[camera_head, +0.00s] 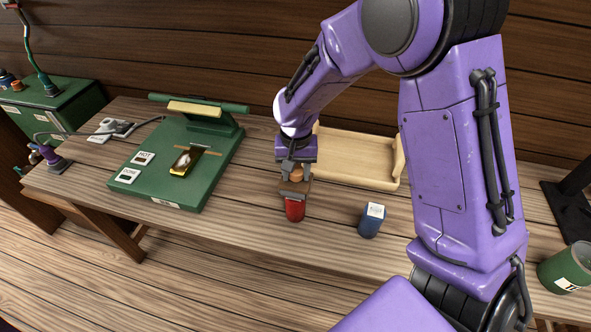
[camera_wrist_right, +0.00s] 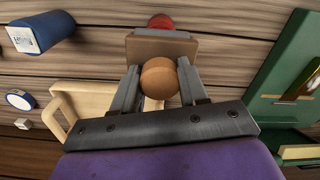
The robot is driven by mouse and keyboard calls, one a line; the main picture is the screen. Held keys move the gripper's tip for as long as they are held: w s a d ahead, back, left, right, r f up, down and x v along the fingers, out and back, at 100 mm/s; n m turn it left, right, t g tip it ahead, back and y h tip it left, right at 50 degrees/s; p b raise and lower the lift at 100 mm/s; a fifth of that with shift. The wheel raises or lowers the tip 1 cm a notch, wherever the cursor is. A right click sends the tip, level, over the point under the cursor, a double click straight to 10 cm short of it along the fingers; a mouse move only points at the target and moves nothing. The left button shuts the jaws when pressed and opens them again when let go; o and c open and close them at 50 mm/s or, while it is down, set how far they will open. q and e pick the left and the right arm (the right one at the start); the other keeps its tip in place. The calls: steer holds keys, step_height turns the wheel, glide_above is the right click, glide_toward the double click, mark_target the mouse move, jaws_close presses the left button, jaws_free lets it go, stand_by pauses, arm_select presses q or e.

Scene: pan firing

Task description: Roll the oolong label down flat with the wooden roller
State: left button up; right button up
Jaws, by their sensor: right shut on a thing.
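My right gripper (camera_head: 296,172) points down over the middle of the table, its fingers shut on a round wooden piece (camera_wrist_right: 159,77) that looks like part of the roller. A flat brown block (camera_wrist_right: 160,48) lies just past the fingertips, and it also shows in the head view (camera_head: 295,187). A red tin (camera_head: 294,210) stands right by the block, partly covered by it; its top edge shows in the wrist view (camera_wrist_right: 160,22). I cannot tell whether block and tin touch. No oolong label can be read. My left gripper is not in view.
A blue tin (camera_head: 372,221) with a white label stands to the right. A pale wooden tray (camera_head: 350,160) lies behind the gripper. A green press (camera_head: 165,185) holding a gold packet (camera_head: 185,160) stands left. A green tin (camera_head: 566,268) is far right. The front table strip is mostly clear.

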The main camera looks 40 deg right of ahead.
steer(key=shift+f, duration=0.2)
steer(key=shift+w+f, duration=0.15)
steer(key=shift+f, duration=0.3)
steer(key=shift+d, duration=0.1)
steer(key=shift+w+d+r+p, duration=0.1)
steer(key=shift+w+d+p, duration=0.3)
steer(key=shift+p, duration=0.1)
steer(key=shift+d, duration=0.1)
